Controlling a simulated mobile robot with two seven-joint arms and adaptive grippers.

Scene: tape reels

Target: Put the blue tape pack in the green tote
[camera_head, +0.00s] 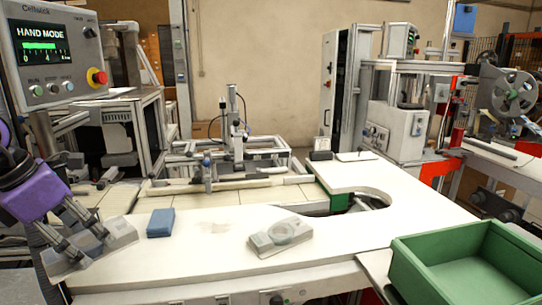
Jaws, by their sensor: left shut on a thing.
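The blue tape pack (160,222) is a small blue block lying on the white worktop, left of centre. The green tote (440,241) is an open, empty-looking box at the lower right. My left gripper (82,243), with a purple body, reaches down at the left edge. Its fingers are shut on a pale grey device (121,234) that seems to rest on the worktop, left of the blue pack. The gripper is apart from the blue pack. My right gripper is not in view.
Another pale grey device with a round part (281,237) lies mid-worktop. The white worktop (220,265) has a curved cutout at the right. A control box reading HAND MODE (45,50) stands at the upper left. A reel machine (405,130) stands at the back right.

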